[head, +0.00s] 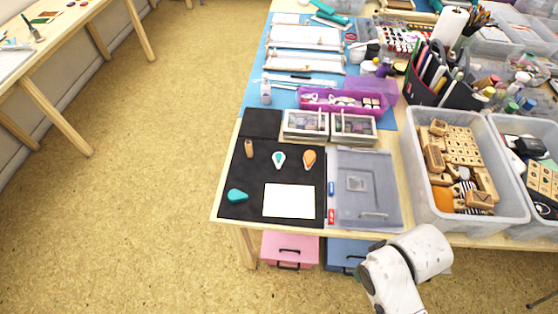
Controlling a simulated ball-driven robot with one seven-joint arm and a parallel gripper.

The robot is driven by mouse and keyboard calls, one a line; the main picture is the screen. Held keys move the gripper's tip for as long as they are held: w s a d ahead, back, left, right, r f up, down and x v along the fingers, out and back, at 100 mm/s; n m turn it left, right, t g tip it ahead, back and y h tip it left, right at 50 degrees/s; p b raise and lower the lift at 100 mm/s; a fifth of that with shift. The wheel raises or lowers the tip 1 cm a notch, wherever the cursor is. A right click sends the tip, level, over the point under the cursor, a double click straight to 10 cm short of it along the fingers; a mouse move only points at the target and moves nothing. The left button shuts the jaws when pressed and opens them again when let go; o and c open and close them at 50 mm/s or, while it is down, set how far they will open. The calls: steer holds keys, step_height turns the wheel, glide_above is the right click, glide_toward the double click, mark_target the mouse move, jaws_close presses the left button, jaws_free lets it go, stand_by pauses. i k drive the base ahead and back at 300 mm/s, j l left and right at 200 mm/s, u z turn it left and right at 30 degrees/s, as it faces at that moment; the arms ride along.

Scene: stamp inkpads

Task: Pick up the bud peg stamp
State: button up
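A small upright brown wooden peg (249,149), which looks like the peg stamp, stands on the black mat (262,172) near the mat's left edge. Its stamping face is hidden, so I cannot tell whether it bears a bud. Two drop-shaped inkpads lie to its right, one with a teal pad (279,160) and one orange (309,159). A closed teal drop-shaped case (237,196) lies below the peg. A white card (289,201) lies at the mat's front. Part of my white arm shows at the bottom right, well apart from the peg; my gripper is not visible.
A grey lidded case (362,205) lies right of the mat. Two small clear-lidded boxes (306,126) and a purple tray (338,108) sit behind the mat. The floor left of the table is free.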

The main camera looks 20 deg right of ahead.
mark_target(249, 144)
steer(key=i+u, duration=0.2)
steer(key=u, duration=0.2)
steer(key=i+l+u, duration=0.2)
steer(key=u, duration=0.25)
steer(key=i+l+u, duration=0.15)
steer(key=u, duration=0.25)
